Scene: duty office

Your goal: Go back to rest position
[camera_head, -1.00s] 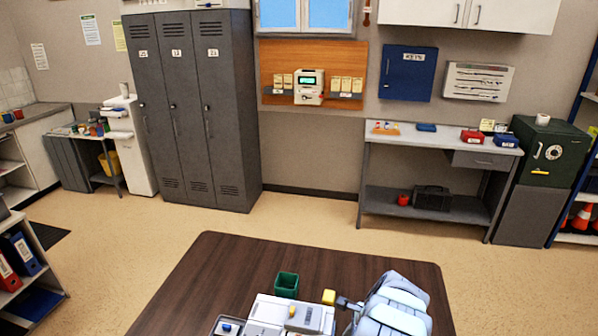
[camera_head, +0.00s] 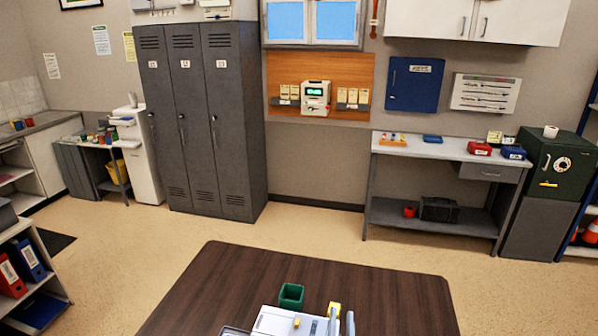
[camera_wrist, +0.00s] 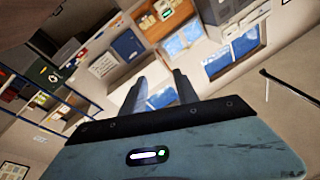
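My gripper (camera_wrist: 160,84) shows in the wrist view with its two grey fingers apart and nothing between them. Through the gap the wrist view shows the room's far wall and windows, tilted. The rest of my arm is out of the head view.
Grey lockers (camera_head: 200,120), a workbench (camera_head: 430,150) and a green safe (camera_head: 556,165) stand along the back wall. Open floor lies between.

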